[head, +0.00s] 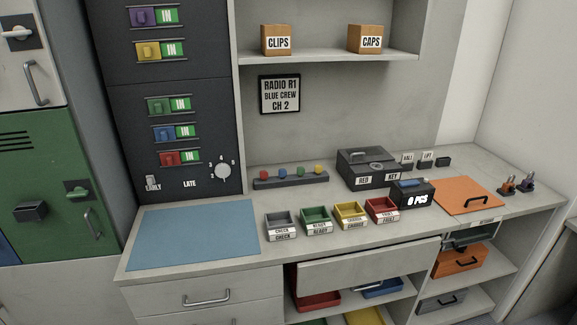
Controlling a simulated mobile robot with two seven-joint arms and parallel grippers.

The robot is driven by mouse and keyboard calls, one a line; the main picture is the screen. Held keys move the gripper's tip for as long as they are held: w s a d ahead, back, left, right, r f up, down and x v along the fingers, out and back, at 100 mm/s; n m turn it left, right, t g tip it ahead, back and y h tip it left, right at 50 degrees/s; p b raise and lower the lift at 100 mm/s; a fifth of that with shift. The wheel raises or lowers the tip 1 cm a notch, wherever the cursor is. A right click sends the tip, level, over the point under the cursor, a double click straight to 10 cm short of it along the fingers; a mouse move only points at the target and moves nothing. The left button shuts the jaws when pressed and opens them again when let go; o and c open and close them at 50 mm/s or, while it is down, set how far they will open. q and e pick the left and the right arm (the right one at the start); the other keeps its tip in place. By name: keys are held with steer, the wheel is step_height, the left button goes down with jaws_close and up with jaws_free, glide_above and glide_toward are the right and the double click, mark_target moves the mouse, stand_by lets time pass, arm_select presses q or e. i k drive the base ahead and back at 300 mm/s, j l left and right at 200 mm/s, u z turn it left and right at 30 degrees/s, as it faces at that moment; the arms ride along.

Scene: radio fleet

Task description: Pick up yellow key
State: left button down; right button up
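A dark rack (291,180) stands at the back of the counter, left of the black key box. It holds several small upright pieces with coloured tops, one of them yellow; they are too small for me to tell whether they are keys. A yellow block (149,51) also sits in a slot of the dark wall panel (190,80), beside a green IN label. The black box (368,168) carries RED and KEY labels and its lid looks closed. Neither of my grippers is in view.
Small CHECK, READY, CHARGE and red trays line the counter's front. A blue mat (192,234) lies left and an orange mat (467,196) right. A black 0 PCS box (412,194) stands between trays and orange mat. A shelf (330,57) overhangs the back.

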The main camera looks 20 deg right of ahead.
mark_target(319, 168)
steer(key=i+l+u, duration=0.2)
steer(key=l, duration=0.3)
steer(key=l+u, duration=0.2)
steer(key=l, duration=0.3)
steer(key=i+l, duration=0.1)
steer(key=l, duration=0.65)
steer(key=i+l, duration=0.1)
steer(key=l, duration=0.7)
steer(key=j+u, duration=0.05)
